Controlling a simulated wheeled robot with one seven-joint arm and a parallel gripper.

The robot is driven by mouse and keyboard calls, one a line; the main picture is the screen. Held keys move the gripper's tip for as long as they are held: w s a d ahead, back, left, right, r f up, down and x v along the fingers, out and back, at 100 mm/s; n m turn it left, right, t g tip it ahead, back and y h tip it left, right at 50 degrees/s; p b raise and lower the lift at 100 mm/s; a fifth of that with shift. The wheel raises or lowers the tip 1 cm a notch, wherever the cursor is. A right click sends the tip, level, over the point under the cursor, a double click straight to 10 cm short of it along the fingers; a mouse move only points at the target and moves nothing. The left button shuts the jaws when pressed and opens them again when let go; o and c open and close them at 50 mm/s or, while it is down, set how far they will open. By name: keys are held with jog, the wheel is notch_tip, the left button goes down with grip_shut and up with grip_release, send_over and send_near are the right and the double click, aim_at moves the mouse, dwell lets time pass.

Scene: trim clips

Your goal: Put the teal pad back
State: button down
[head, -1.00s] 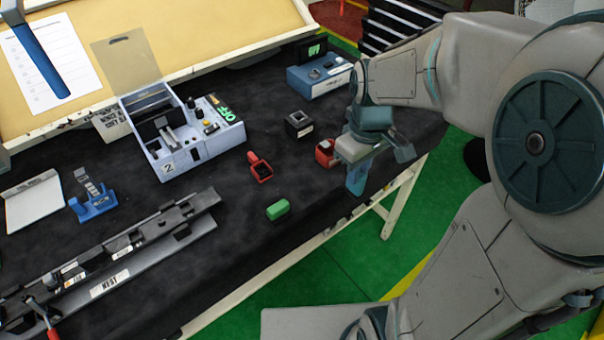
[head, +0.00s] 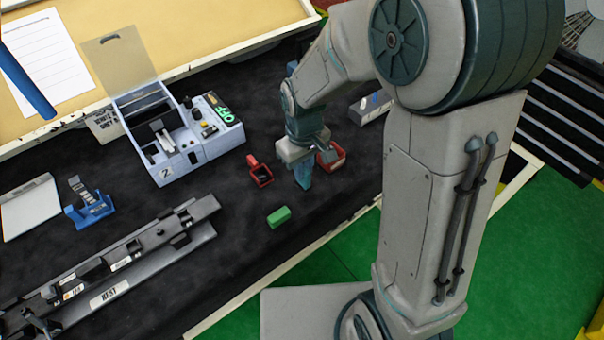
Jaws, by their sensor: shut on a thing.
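My gripper (head: 303,173) points down above the black-covered table, right of the small red holder (head: 260,172). It is shut on a narrow blue-teal piece, which I take to be the teal pad (head: 304,178). The fingertips blend with it, so its full outline is hard to make out. A second red holder (head: 333,158) sits just right of my gripper and is partly covered by it. I cannot tell whether the held piece touches the table.
A green block (head: 278,216) lies in front of my gripper. A pale blue machine (head: 186,140) stands to the left, with a blue stand (head: 88,203) farther left. My arm hides the table's back right.

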jog(key=shift+a+f+p, duration=0.15)
jog(key=shift+f+p, duration=0.3)
jog(key=shift+f, duration=1.7)
jog(key=shift+f, duration=0.25)
jog(key=c, duration=1.4)
grip_release()
jog(key=shift+r, duration=0.1)
jog(key=shift+r, duration=0.15)
